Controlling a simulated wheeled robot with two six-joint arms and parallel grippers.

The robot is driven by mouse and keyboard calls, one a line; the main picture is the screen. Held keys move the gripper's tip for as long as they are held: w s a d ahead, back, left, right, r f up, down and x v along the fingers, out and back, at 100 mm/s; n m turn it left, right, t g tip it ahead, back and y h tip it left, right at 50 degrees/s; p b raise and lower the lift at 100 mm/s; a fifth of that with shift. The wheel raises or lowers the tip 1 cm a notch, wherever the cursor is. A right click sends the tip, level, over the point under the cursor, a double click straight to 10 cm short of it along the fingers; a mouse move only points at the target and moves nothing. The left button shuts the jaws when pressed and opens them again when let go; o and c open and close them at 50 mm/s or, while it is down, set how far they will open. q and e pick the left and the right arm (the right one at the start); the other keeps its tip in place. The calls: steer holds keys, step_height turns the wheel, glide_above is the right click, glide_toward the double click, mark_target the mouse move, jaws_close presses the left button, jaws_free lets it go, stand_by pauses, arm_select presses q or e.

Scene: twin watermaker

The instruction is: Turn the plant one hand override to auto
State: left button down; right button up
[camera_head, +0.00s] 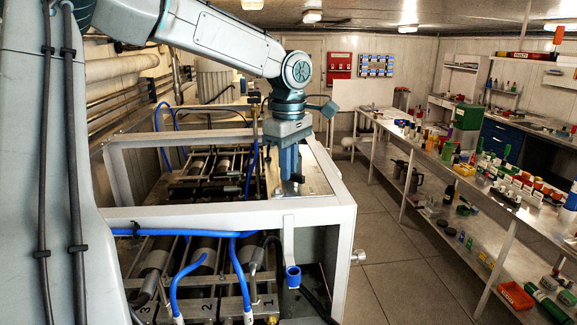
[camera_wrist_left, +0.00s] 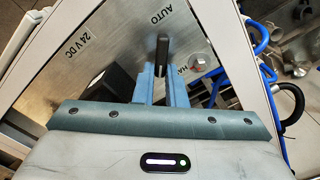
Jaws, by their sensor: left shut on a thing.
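The hand override is a dark upright lever (camera_wrist_left: 162,48) on a metal panel (camera_wrist_left: 100,65) marked AUTO, 24 V DC and a partly hidden word starting "HA". In the left wrist view my left gripper (camera_wrist_left: 161,85) has its two blue fingers shut on the lever, whose dark end shows beyond them. In the head view my left gripper (camera_head: 290,172) points down onto the metal panel (camera_head: 316,178) on top of the white-framed skid. The lever's base and exact pointing are hard to tell. My right gripper is in neither view.
The white frame (camera_head: 240,215) surrounds the panel, with blue hoses (camera_head: 190,231) along its near side. A long bench (camera_head: 485,185) crowded with bottles and tools runs along the right. The tiled floor (camera_head: 385,260) between is clear.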

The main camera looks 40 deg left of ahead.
arm_select(q)
steer(key=m, duration=0.5)
steer(key=shift+w, duration=0.4)
steer(key=shift+w+d+m, duration=0.1)
steer(key=shift+w+m, duration=0.05)
steer(key=shift+m, duration=1)
steer(key=shift+w+d+m, duration=0.1)
steer(key=shift+w+m, duration=0.05)
steer(key=shift+m, duration=1)
steer(key=c, duration=1.7)
jaws_free()
steer(key=shift+o, duration=1.1)
steer(key=shift+w+a+f, duration=0.1)
steer(key=shift+a, duration=0.1)
